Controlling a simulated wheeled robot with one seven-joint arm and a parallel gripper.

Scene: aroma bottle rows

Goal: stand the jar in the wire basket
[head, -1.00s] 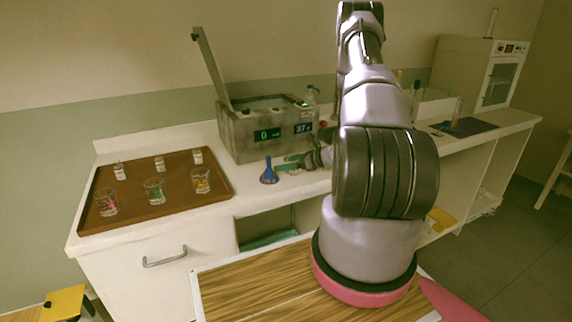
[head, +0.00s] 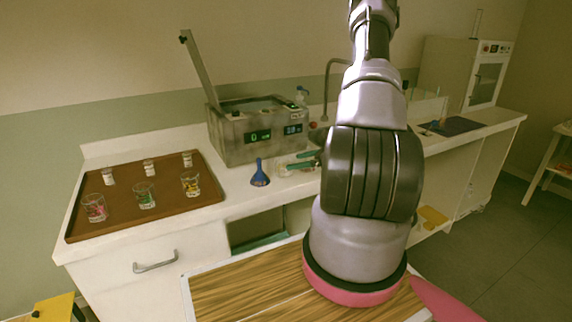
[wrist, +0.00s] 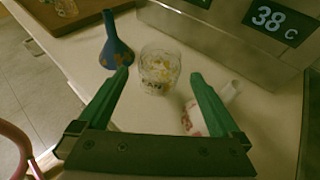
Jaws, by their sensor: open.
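A clear glass jar (wrist: 158,82) with yellowish bits stands on the white counter in the wrist view, beyond and between my fingertips. It shows small and unclear in the head view (head: 283,170). My gripper (wrist: 160,76) is open, with one green finger to each side of the jar in the picture; I cannot tell whether either touches it. In the head view my gripper (head: 294,161) is low over the counter, in front of the grey water bath (head: 230,140). I cannot make out a wire basket; the inside of the bath is mostly hidden.
A blue funnel (head: 260,176) stands left of the jar. A white and red item (wrist: 192,118) lies close to the right finger. The bath's lid (head: 198,70) is raised. A brown tray (head: 120,213) with several glasses and small bottles is at left.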

